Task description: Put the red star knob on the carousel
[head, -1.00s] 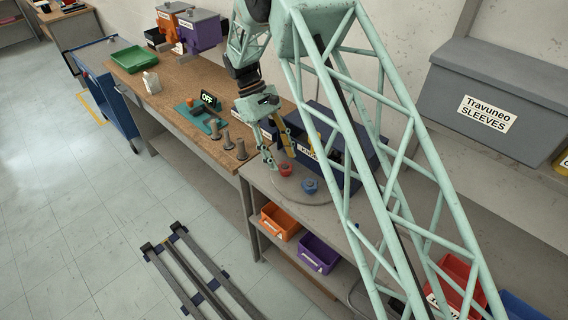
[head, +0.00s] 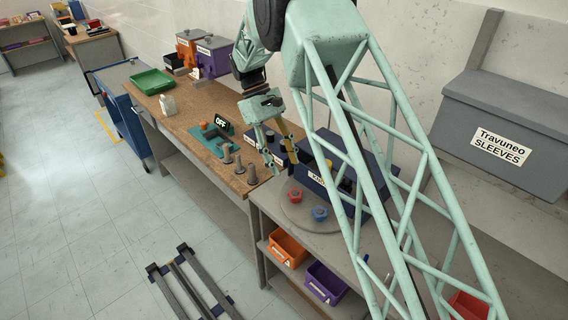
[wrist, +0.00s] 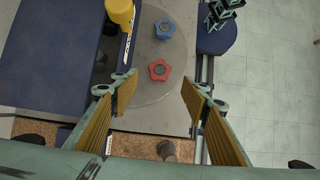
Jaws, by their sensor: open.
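The red star knob (head: 295,195) stands on the round grey carousel (head: 298,216), beside a blue star knob (head: 320,213). In the wrist view the red knob (wrist: 160,70) lies on the disc (wrist: 178,92), with the blue knob (wrist: 165,28) beyond it. My gripper (head: 277,162) is open and empty, above and apart from the red knob. In the wrist view its two fingers (wrist: 158,92) are spread wide, with the red knob showing just beyond the gap between them.
A dark blue box (head: 318,165) stands behind the carousel. Several grey pegs (head: 238,164) stand on the wooden bench to the left, near a teal fixture with an "OFF" display (head: 221,121). An orange bin (head: 287,248) and a purple bin (head: 325,283) sit on the shelf below.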

